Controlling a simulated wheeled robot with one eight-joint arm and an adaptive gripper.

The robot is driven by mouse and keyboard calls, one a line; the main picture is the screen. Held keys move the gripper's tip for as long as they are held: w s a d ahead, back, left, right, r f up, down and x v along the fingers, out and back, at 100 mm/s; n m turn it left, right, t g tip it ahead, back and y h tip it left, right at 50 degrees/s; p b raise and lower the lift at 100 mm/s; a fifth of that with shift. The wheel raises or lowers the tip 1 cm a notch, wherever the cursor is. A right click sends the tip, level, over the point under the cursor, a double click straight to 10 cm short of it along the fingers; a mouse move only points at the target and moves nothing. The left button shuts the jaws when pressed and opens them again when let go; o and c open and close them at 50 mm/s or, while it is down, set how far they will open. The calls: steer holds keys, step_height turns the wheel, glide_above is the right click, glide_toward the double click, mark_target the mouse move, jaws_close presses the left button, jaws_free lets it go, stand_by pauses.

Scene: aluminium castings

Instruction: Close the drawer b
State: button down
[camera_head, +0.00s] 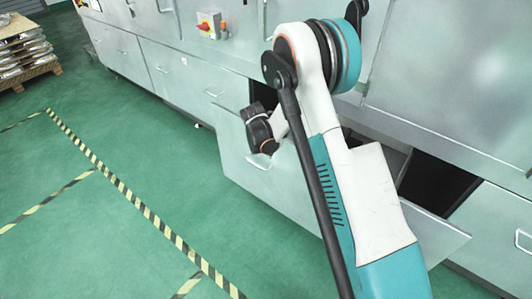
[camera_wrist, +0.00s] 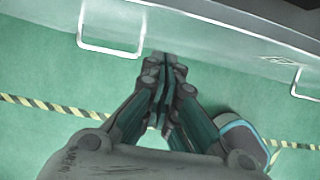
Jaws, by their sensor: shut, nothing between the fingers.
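The drawer (camera_head: 232,155) stands pulled out from the grey cabinet row, with a dark gap behind its front panel. I cannot read a letter that marks it as drawer b. My gripper (camera_head: 261,132) is by the left part of this front in the head view, near a handle (camera_head: 259,163); its fingertips are hard to make out there. In the wrist view my gripper (camera_wrist: 167,62) is shut and empty. Its tips are close to the drawer front (camera_wrist: 200,35), right of a pale handle (camera_wrist: 110,48); I cannot tell whether they touch. My arm hides the drawer's middle.
Closed grey cabinet fronts (camera_head: 185,85) run on to the left, and another (camera_head: 500,225) is at the right. A red and yellow switch (camera_head: 208,24) sits above. Green floor (camera_head: 150,150) with striped tape is clear in front. A loaded pallet (camera_head: 25,55) stands far left.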

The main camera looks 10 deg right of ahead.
steer(key=shift+w+d+r+b, duration=0.1)
steer(key=shift+w+d+b, duration=0.2)
steer(key=shift+w+d, duration=0.6)
steer(key=shift+s+d, duration=0.1)
steer(key=shift+s, duration=0.05)
